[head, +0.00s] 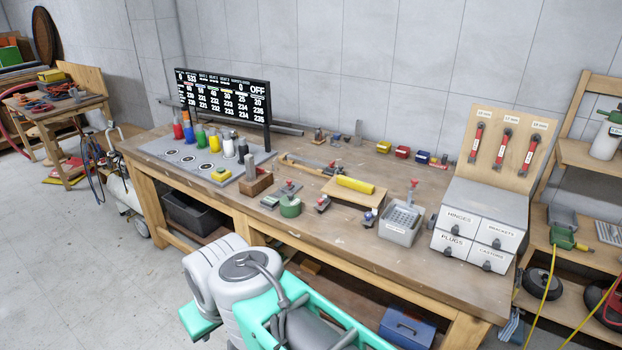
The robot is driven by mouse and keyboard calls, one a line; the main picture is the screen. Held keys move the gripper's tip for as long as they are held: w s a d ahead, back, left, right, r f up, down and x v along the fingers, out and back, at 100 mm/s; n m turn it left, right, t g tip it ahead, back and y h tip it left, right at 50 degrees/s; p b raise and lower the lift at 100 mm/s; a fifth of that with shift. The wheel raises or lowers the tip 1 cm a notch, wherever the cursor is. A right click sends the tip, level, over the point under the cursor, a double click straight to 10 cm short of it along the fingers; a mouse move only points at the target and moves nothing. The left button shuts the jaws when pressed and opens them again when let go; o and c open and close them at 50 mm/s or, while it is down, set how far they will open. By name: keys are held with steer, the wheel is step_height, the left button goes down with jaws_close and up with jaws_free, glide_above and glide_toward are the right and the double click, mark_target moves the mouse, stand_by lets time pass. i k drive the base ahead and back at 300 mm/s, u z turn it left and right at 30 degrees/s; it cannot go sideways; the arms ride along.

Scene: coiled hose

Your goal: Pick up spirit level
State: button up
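A yellow bar (355,185), which looks like the spirit level, lies on a light wooden board (346,196) near the middle of the workbench (330,238). Its vials and markings are too small to make out. White, grey and teal parts of my own arm and body fill the bottom middle of the head view, in front of the bench. I cannot make out my gripper's fingers in this view.
Clamps and a green tape roll (290,207) lie left of the board. A grey basket (401,223) and a drawer cabinet (474,235) stand to its right. A black display (223,105) stands at the back left. The bench's front strip is mostly clear.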

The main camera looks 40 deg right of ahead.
mark_target(356, 185)
steer(key=u, duration=0.35)
steer(key=i, duration=1.75)
steer(key=z, duration=0.4)
steer(key=i, duration=0.9)
steer(key=z, duration=1.45)
steer(key=i, duration=0.75)
steer(key=z, duration=0.65)
